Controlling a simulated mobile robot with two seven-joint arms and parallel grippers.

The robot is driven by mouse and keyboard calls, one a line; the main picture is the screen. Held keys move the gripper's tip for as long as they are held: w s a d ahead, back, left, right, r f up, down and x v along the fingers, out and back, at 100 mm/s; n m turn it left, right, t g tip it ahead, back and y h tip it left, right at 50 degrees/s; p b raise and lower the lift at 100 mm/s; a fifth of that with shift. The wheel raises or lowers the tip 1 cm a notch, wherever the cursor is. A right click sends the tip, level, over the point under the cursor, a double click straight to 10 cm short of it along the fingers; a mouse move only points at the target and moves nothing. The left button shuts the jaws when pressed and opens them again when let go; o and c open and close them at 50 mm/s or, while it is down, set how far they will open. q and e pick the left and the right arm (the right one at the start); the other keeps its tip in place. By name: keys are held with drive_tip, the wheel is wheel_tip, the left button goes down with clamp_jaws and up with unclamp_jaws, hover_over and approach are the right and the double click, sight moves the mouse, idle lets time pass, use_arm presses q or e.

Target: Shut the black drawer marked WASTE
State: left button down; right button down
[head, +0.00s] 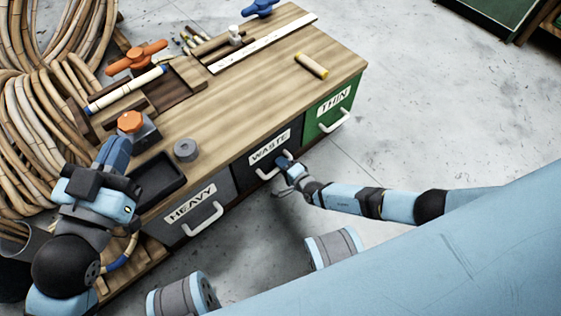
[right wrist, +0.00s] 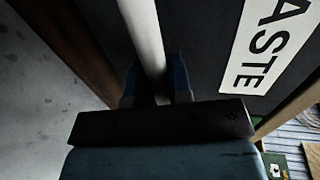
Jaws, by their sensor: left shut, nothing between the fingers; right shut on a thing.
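The black drawer marked WASTE (head: 270,152) is in the middle of the workbench front, between the HEAVY and THIN drawers. Its front looks about level with its neighbours; I cannot tell whether a small gap is left. My right gripper (head: 287,164) is shut on its pale bar handle (head: 267,175). In the right wrist view the handle (right wrist: 143,35) runs between the blue fingers (right wrist: 157,85), beside the white WASTE label (right wrist: 268,45). My left gripper (head: 116,156) is shut and empty above the bench's left end, near an orange-knobbed block (head: 131,123).
The grey HEAVY drawer (head: 172,232) and green THIN drawer (head: 320,122) flank it, and both look shut. On the bench top (head: 240,110) are a black tray (head: 155,180), a grey roll (head: 186,150) and a yellowish cylinder (head: 311,66). Rattan coils (head: 35,120) lie left. Floor right is clear.

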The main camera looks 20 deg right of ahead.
drive_tip(key=shift+w+r, duration=0.1)
drive_tip(key=shift+w, duration=0.1)
drive_tip(key=c, duration=1.1)
unclamp_jaws()
drive_tip(key=shift+a, duration=0.1)
use_arm(q)
drive_tip(key=shift+s+f, duration=0.15)
drive_tip(key=shift+s, duration=0.05)
use_arm(e)
drive_tip(key=shift+s, duration=0.15)
drive_tip(key=shift+s+d+r+p, duration=0.1)
drive_tip(key=shift+s+d+p, duration=0.1)
drive_tip(key=shift+s+p, duration=0.15)
use_arm(q)
drive_tip(key=shift+s+d+f+n+g+y+p, duration=0.15)
drive_tip(key=shift+s+d+n+g+p, duration=0.25)
drive_tip(key=shift+n+p, duration=0.35)
drive_tip(key=shift+s+d+f+n+g+y+p, duration=0.15)
drive_tip(key=shift+s+n+g+p, duration=0.3)
drive_tip(key=shift+p, duration=0.45)
drive_tip(key=shift+s+d+f+n+g+p, duration=0.1)
drive_tip(key=shift+s+d+n+g+p, duration=0.2)
drive_tip(key=shift+s+n+p, duration=0.4)
use_arm(e)
drive_tip(key=shift+v, duration=6.35)
